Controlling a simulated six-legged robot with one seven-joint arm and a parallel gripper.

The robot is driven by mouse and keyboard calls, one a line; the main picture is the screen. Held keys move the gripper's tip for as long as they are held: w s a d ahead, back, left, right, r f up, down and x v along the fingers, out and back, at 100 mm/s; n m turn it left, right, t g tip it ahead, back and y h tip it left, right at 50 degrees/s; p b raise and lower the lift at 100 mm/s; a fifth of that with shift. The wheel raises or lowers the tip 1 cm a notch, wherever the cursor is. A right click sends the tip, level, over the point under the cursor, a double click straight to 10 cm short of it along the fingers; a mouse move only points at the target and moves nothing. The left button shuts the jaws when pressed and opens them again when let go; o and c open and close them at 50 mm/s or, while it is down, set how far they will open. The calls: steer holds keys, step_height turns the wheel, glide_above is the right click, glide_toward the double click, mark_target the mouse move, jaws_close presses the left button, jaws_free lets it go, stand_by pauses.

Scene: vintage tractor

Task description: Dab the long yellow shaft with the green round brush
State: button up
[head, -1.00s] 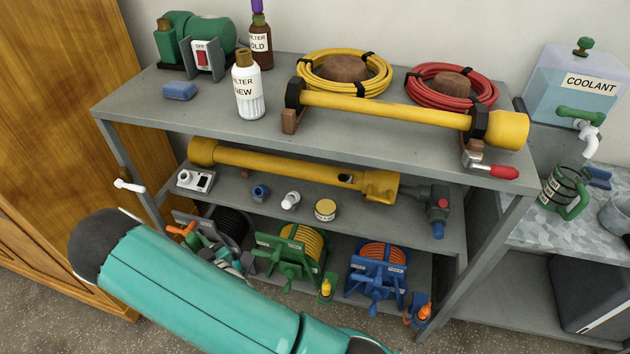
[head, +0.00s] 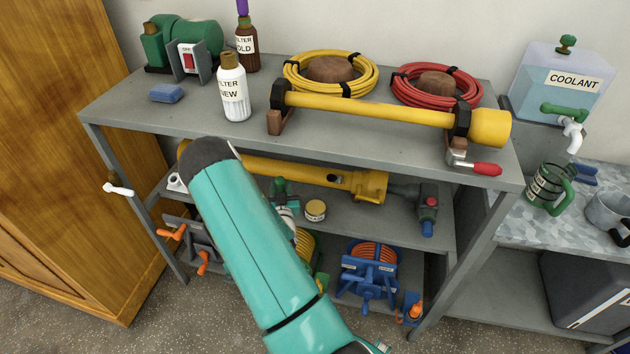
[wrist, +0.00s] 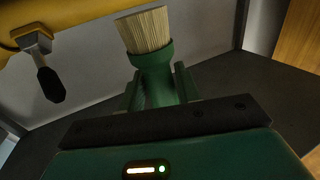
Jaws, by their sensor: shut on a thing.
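The green round brush (wrist: 152,65) has a green handle and a cream bristle head, which points up in the wrist view. My gripper (wrist: 156,92) is shut on its handle. A yellow shaft surface (wrist: 75,14) crosses the wrist view's upper left. The bristles are close to it; I cannot tell whether they touch. In the head view, a long yellow shaft (head: 295,170) lies on the middle shelf, its left part hidden by my teal arm. Another yellow shaft (head: 370,108) rests in brown cradles on the top shelf. My gripper is mostly hidden there, near the middle shelf.
The middle shelf also holds a yellow-lidded jar (head: 315,210). A blue reel (head: 368,265) stands below. The top shelf holds a white bottle (head: 233,92), yellow hose (head: 300,80) and red hose (head: 408,85). A crank with a red handle (head: 487,169) projects at the front right.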

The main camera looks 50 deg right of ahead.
steer(key=s+d+m+g+h, duration=0.2)
steer(key=s+d+m+g, duration=0.1)
steer(key=s+d, duration=0.55)
steer(key=shift+w+d+f, duration=0.2)
steer(key=shift+w+f, duration=0.05)
steer(key=shift+f, duration=0.75)
steer(key=shift+w+d+f, duration=0.15)
steer(key=shift+w+f, duration=0.15)
steer(key=shift+f, duration=0.65)
steer(key=shift+w+d+f, duration=0.2)
steer(key=shift+w+f, duration=0.05)
steer(key=shift+f, duration=0.75)
steer(key=shift+f, duration=0.6)
step_height(320, 180, up, 7)
stand_by(0.4)
